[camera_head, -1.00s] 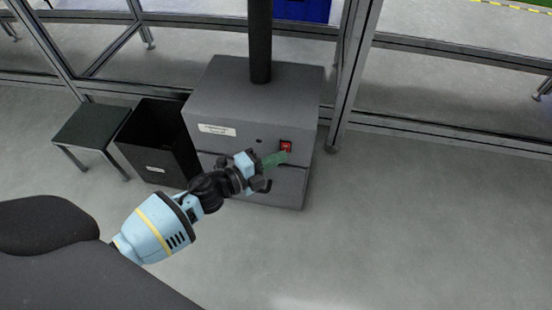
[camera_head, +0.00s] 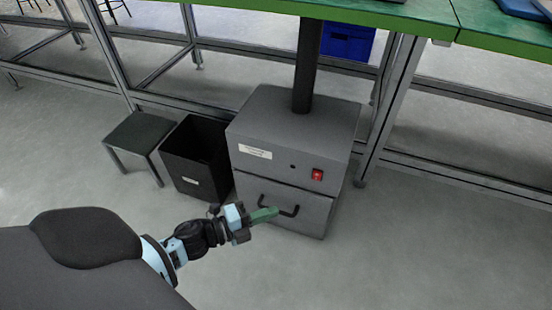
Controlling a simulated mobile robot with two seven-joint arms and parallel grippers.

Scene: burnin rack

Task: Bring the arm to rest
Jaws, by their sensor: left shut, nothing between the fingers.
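My left arm comes in from the lower left, with its blue and black wrist low over the floor. My left gripper (camera_head: 264,215) has green fingers, which are shut with nothing between them. A red switch (camera_head: 317,174) sits on the cabinet's upper front, above and to the right of the fingers. My right gripper is not in view.
A black open bin (camera_head: 190,150) and a small dark stool (camera_head: 138,132) stand left of the cabinet. A green-edged bench top (camera_head: 395,22) crosses above on metal frame legs. A blue crate (camera_head: 346,42) is behind. The floor at right is clear.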

